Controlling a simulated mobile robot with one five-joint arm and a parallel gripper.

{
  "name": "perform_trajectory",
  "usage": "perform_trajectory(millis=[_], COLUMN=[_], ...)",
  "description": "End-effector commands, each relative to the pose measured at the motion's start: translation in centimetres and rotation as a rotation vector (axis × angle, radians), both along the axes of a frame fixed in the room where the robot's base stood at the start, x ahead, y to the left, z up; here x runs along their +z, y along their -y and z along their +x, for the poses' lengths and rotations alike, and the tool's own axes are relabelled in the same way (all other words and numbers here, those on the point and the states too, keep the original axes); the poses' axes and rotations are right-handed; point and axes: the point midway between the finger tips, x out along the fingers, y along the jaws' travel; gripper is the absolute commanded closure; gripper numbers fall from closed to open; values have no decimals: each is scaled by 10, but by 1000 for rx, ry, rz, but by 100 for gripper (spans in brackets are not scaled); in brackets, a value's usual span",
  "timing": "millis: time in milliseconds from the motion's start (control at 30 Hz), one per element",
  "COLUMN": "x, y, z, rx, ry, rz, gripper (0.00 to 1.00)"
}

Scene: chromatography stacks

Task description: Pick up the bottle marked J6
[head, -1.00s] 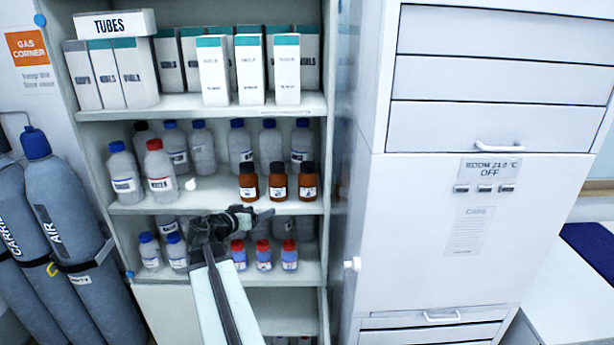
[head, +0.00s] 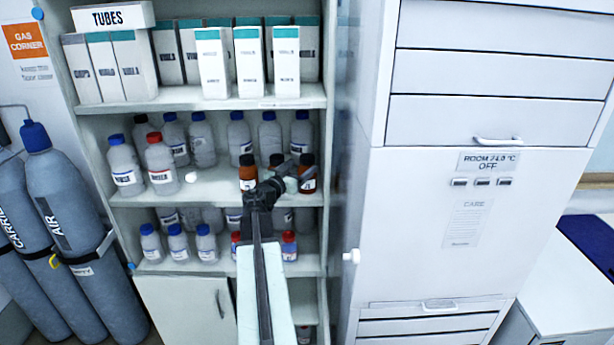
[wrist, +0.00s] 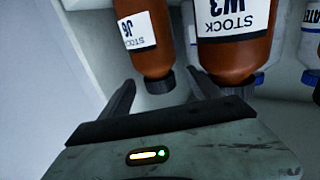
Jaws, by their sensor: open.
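The bottle marked J6 is brown with a dark cap and a white label. It hangs inverted in the wrist view (wrist: 147,35), label reading "STOCK J6". It appears to be the rightmost brown bottle in the head view (head: 308,173), partly covered by my gripper. My gripper (wrist: 161,88) is open and empty. Its fingertips lie on either side of the J6 cap in the wrist view; whether the cap is between them in depth I cannot tell. In the head view my gripper (head: 296,174) is in front of the brown bottles.
A brown bottle marked W3 (wrist: 233,45) stands close beside J6, near my right-hand finger in the wrist view. Another brown bottle (head: 248,172) is further left. Grey bottles (head: 270,135) stand behind. The shelf's side wall (wrist: 35,75) is near J6.

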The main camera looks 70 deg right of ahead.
Motion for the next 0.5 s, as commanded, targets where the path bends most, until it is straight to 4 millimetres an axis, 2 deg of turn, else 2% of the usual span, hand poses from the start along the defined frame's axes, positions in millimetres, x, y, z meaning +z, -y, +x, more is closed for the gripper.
perform_trajectory(millis=[33, 133, 367, 500], x=[0, 0, 0, 0], y=[12, 27, 29, 29], z=[-3, -5, -6, -6], rx=[-3, -1, 0, 0], ry=[0, 0, 0, 0], rz=[0, 0, 0, 0], gripper=[27, 27, 27, 66])
